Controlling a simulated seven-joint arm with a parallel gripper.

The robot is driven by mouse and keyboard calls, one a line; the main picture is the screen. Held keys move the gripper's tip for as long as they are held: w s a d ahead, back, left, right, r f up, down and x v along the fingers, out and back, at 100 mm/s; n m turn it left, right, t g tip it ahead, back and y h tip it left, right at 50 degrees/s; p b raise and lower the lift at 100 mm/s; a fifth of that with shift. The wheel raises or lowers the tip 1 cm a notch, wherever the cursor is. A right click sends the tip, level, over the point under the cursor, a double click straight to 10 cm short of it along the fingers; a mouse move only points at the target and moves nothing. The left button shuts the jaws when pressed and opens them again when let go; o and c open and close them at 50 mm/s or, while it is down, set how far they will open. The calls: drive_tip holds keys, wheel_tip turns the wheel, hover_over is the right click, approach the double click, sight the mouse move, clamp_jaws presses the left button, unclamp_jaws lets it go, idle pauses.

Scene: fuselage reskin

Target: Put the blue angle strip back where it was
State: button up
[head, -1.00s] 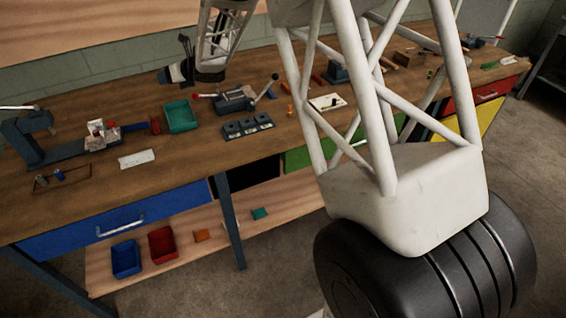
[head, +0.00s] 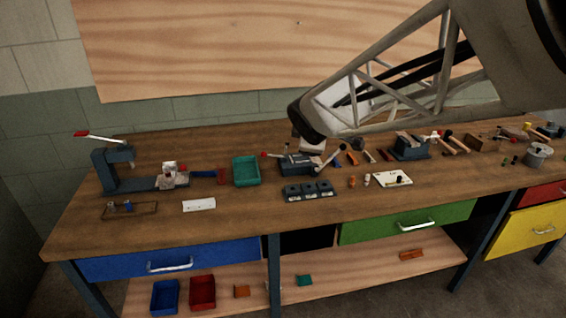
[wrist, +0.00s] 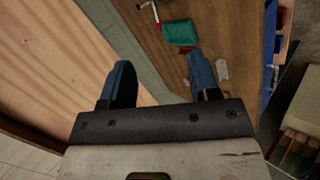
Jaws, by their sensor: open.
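My gripper (wrist: 160,82) shows in the wrist view with its two blue fingers wide apart and nothing between them. In the head view my arm reaches in from the upper right over the bench, and its gripper end is hard to make out. I cannot surely identify the blue angle strip. A short blue piece (head: 204,174) lies on the bench in the head view, between a clamp fixture (head: 140,184) and a red block (head: 221,176). It is too small to tell whether it is an angle strip.
A teal bin (head: 247,171) stands right of the red block; it also shows in the wrist view (wrist: 180,33). A white card (head: 199,205), a dark vise (head: 298,165) and a dark block with sockets (head: 309,191) are nearby.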

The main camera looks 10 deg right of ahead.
drive_tip(key=s+a+f+m+g+y, duration=0.1)
drive_tip(key=s+m, duration=0.6)
drive_tip(key=s, duration=0.7)
drive_tip(key=s+a+f+m+g, duration=0.1)
drive_tip(key=s+f+m+g, duration=0.2)
drive_tip(key=s, duration=1.1)
drive_tip(key=m+g, duration=0.2)
drive_tip(key=m, duration=0.2)
drive_tip(key=shift+s+f+y, duration=0.25)
drive_tip(key=shift+s+y, duration=0.1)
drive_tip(key=shift+y, duration=0.05)
drive_tip(key=shift+a, duration=0.1)
drive_tip(key=shift+c, duration=0.3)
drive_tip(key=c, duration=0.4)
drive_tip(key=shift+o, duration=0.2)
